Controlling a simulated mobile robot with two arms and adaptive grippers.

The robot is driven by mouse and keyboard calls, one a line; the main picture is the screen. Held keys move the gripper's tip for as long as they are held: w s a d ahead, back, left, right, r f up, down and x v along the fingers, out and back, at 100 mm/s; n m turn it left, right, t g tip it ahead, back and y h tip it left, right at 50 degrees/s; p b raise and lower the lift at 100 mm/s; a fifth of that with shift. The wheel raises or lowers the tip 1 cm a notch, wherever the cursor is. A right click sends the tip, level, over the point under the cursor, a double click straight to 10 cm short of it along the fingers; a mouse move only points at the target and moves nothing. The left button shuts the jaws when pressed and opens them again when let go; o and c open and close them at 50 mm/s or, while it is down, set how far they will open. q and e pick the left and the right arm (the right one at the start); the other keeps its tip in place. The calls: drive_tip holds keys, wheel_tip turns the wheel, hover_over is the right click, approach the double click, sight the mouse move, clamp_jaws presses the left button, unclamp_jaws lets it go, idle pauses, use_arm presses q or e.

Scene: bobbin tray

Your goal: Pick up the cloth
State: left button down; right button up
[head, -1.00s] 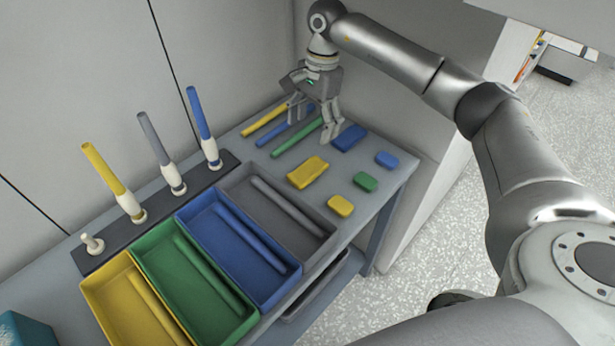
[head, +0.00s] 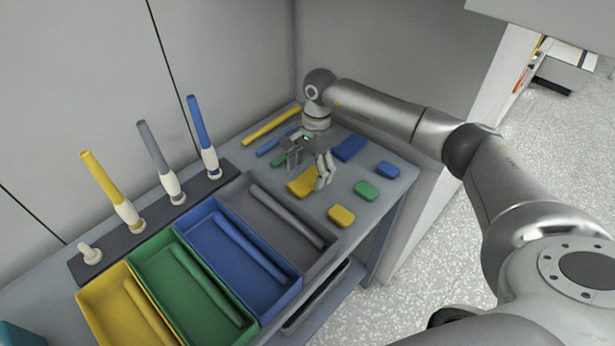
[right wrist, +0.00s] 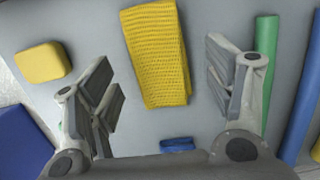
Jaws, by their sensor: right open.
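The yellow cloth (head: 301,186) lies flat on the table, partly hidden behind my right gripper in the head view. In the right wrist view the cloth (right wrist: 158,58) shows a waffle texture, is slightly tilted, and lies between and beyond the two open fingers. My right gripper (head: 308,172) is open and empty, pointing down above the cloth; its fingers also show in the right wrist view (right wrist: 165,90). The fingers do not visibly grip it. My left gripper is not in view.
Near the cloth lie a yellow block (head: 341,216), green block (head: 367,191), blue block (head: 387,169) and blue piece (head: 349,148). Rods, including a yellow one (head: 272,125), lie behind. A grey tray (head: 318,262) and other coloured trays stand left, before a peg rack (head: 134,237).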

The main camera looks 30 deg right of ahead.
drive_tip(key=shift+a+f, duration=0.1)
drive_tip(key=shift+f, duration=0.7)
drive_tip(key=shift+c, duration=0.4)
drive_tip(key=c, duration=0.9)
drive_tip(key=shift+r, duration=0.15)
